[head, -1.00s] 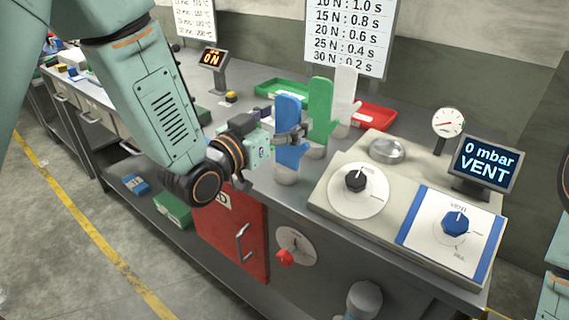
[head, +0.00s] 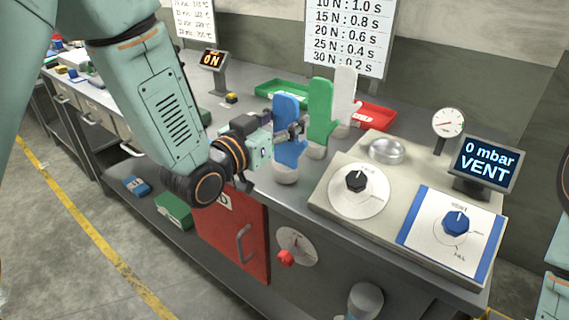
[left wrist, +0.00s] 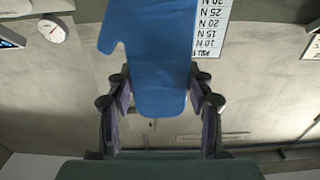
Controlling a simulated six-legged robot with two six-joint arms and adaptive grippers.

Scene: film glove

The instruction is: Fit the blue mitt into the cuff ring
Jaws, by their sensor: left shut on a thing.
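The blue mitt (head: 287,112) stands upright, fingers up, at the left of a row of mitts on the bench, above a pale base (head: 286,173). My left gripper (head: 293,131) reaches it from the left and is shut on its middle. In the left wrist view the blue mitt (left wrist: 155,65) lies between the two finger pads of my left gripper (left wrist: 160,98). A shiny round metal piece (head: 387,150) on the console may be the cuff ring; I cannot tell for sure. My right gripper is out of view.
A green mitt (head: 320,112) and a white mitt (head: 345,92) stand close to the right. A green tray (head: 283,92) and a red tray (head: 373,117) lie behind. The console (head: 335,200) with knobs, gauge (head: 448,122) and "0 mbar VENT" screen (head: 485,163) fills the right.

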